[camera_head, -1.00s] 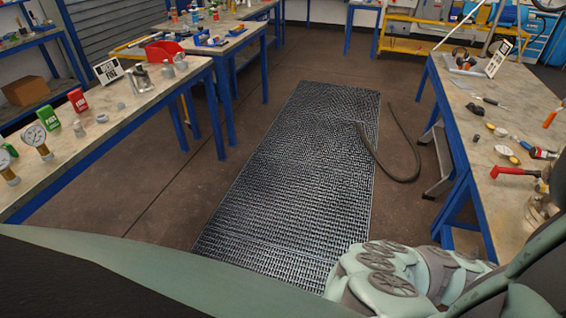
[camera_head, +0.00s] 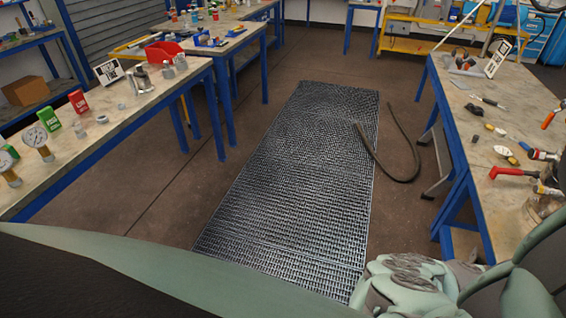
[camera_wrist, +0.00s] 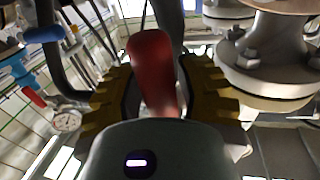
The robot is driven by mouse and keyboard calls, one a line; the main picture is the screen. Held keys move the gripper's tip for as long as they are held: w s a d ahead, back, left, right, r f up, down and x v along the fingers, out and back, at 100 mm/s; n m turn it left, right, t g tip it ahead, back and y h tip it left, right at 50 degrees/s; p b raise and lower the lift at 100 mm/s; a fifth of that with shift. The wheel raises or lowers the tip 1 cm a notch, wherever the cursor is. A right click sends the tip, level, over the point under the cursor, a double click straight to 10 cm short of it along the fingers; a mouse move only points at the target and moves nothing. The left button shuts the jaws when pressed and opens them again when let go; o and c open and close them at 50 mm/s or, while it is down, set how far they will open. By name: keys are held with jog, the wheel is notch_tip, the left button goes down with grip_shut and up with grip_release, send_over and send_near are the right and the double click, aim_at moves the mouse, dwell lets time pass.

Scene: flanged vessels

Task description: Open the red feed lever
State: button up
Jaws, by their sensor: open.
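The red lever (camera_wrist: 153,68) stands in the middle of the wrist view, its rounded handle pointing up in the picture. My gripper (camera_wrist: 160,82) is open, with one yellow-padded finger on each side of the red handle. I cannot tell whether either finger touches it. The lower end of the lever is hidden behind the gripper body. In the head view a red handle (camera_head: 512,172) shows at the right bench's near end; I cannot tell whether it is the same lever. My gripper's fingers are not visible in the head view.
A grey bolted flange (camera_wrist: 270,70) stands close to the right finger. A pressure gauge (camera_wrist: 67,120) and a blue-handled fitting (camera_wrist: 45,34) are on the left. The right bench (camera_head: 482,150) holds several tools. A grating (camera_head: 300,180) covers the floor, with a hose (camera_head: 410,150) beside it.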

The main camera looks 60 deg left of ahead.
grip_shut()
jog(key=shift+d, duration=0.15)
dwell(0.4)
jog(key=s+d+r+n+t, duration=0.2)
jog(key=s+r+n, duration=0.1)
jog(key=n, duration=0.7)
jog(key=s+d+r+n+t, duration=0.2)
jog(key=r+n, duration=0.3)
jog(key=n, duration=0.5)
jog(key=shift+s+d+r, duration=0.2)
jog(key=shift+s+r, duration=0.1)
jog(key=shift+s, duration=0.1)
jog(key=shift+c, duration=2.4)
grip_release()
jog(key=shift+r, duration=0.1)
jog(key=o, duration=0.9)
jog(key=shift+f, duration=0.2)
